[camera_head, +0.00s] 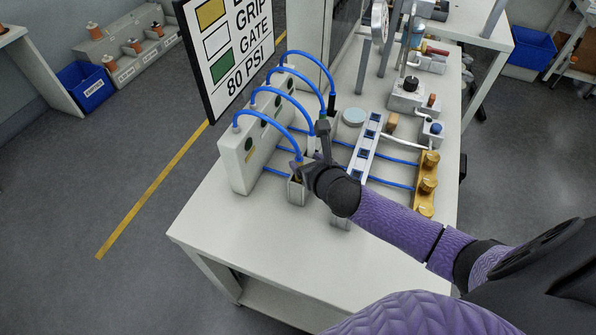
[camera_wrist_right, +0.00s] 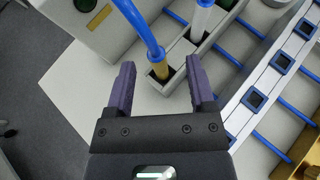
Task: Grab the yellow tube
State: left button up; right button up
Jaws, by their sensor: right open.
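The yellow tube (camera_wrist_right: 159,68) stands in a grey holder with a blue hose joined to its top. In the right wrist view it shows between the fingertips of my right gripper (camera_wrist_right: 160,66). The fingers are apart, one on each side of it, and I cannot tell whether they touch it. In the head view my right gripper (camera_head: 303,174) is over the holder (camera_head: 297,194) at the front of the table and mostly hides the tube. My left gripper is not in view.
A white tube (camera_wrist_right: 201,18) stands close beside the yellow one. Blue hoses (camera_head: 272,94) arch from a pale block (camera_head: 237,166). A white strip with square sockets (camera_head: 362,150) and a brass manifold (camera_head: 427,182) lie to the right. The front left tabletop (camera_head: 215,215) is clear.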

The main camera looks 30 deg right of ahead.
aim_at(300, 162)
jog(key=w+f, duration=0.1)
jog(key=w+f+b, duration=0.1)
jog(key=w, duration=0.1)
jog(key=shift+a+f, duration=0.2)
jog(key=shift+f, duration=0.05)
jog(key=shift+w+f, duration=0.1)
jog(key=shift+w, duration=0.2)
grip_shut()
